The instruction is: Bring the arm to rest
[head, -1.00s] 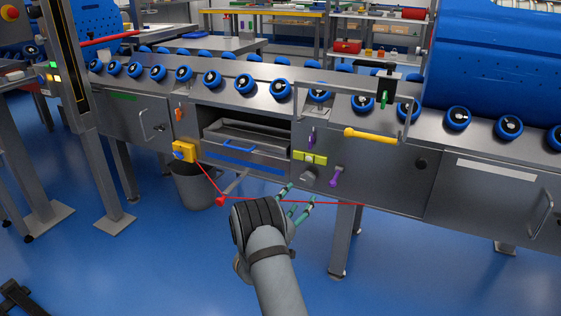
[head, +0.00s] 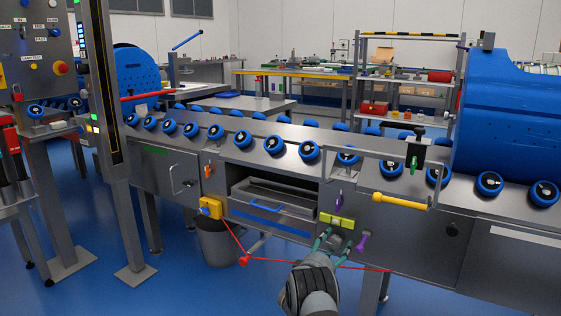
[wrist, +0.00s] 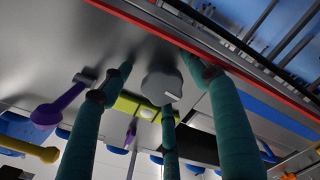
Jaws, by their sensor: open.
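My gripper (head: 333,243) is at the front panel of the steel conveyor machine (head: 410,240), just below a yellow-green block (head: 337,220). In the wrist view my gripper (wrist: 165,95) has its teal fingers spread and open. A grey round knob (wrist: 161,86) on the panel lies between the fingers in that view. I see no finger clearly touching it, and nothing is held. In the head view the knob is mostly hidden by the fingers. My dark wrist shows at the bottom centre of the head view.
A purple handle (head: 362,242) is close right of my gripper, also in the wrist view (wrist: 60,105). A yellow handle (head: 400,201) juts out above right. A red cord (head: 300,262) runs low along the front.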

